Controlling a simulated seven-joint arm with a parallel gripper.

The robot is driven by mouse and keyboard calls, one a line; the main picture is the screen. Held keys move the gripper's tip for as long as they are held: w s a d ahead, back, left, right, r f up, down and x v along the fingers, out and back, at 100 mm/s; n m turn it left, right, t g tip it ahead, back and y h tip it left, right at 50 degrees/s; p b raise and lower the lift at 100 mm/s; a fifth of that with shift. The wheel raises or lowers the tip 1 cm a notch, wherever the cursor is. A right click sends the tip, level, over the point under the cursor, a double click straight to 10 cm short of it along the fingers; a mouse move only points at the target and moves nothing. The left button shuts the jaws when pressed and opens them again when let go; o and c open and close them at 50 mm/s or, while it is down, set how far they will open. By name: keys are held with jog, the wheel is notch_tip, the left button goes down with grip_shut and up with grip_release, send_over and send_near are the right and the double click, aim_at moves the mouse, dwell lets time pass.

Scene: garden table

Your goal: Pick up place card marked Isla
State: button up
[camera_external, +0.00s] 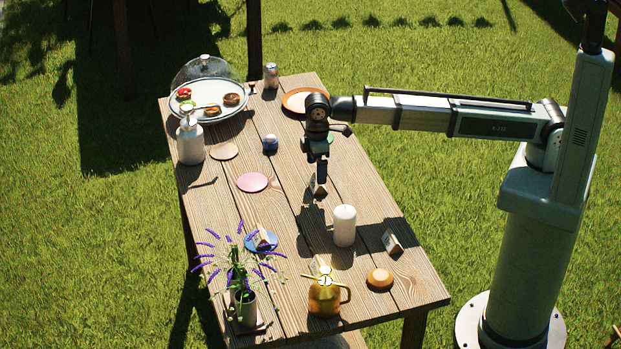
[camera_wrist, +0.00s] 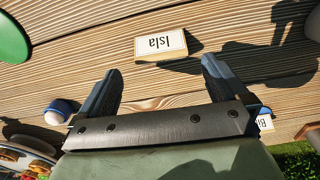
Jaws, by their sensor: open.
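The place card marked Isla (camera_wrist: 161,45) is a small white tent card on a wooden base, with its lettering upside down in the wrist view. It stands on the wooden table (camera_external: 292,225). My gripper (camera_wrist: 160,68) is open and empty, and the card shows beyond and between its two fingertips, apart from both. In the external view my gripper (camera_external: 321,180) points down over the middle of the table. A small card (camera_external: 318,188) shows right at its fingertips there, partly hidden, its lettering too small to read.
A white candle (camera_external: 344,227) stands nearby, with another card (camera_external: 392,241) to its right. A blue jar (camera_external: 270,143) and pink coaster (camera_external: 252,182) lie to the left.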

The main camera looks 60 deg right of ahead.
aim_at(316, 190)
jog(key=shift+s+f, duration=0.2)
jog(key=shift+f, duration=2.45)
jog(key=shift+c, duration=0.2)
jog(key=c, duration=1)
jog(key=shift+r, duration=0.15)
